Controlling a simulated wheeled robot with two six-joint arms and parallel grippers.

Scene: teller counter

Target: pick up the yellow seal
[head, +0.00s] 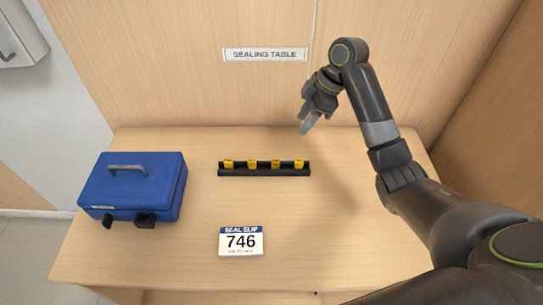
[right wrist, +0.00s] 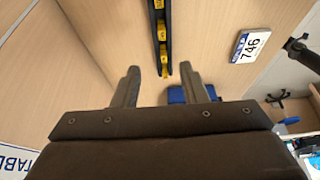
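Several yellow seals stand in a row in a black rack (head: 264,173) on the wooden table. The rightmost yellow seal (head: 298,164) is at the rack's right end. My right gripper (head: 306,127) is above the table, behind and above the rack's right end, and touches no seal. In the right wrist view the two fingers of my right gripper (right wrist: 160,68) are apart with nothing held. Some yellow seals (right wrist: 162,46) and the rack's end appear beyond the fingers there. Which number each seal bears is too small to read. My left gripper is not in view.
A blue cash box (head: 135,190) with a grey handle is on the table's left. A white seal slip (head: 241,241) reading 746 lies in front of the rack. A "SEALING TABLE" sign (head: 265,55) is on the back panel. The table's front right is clear.

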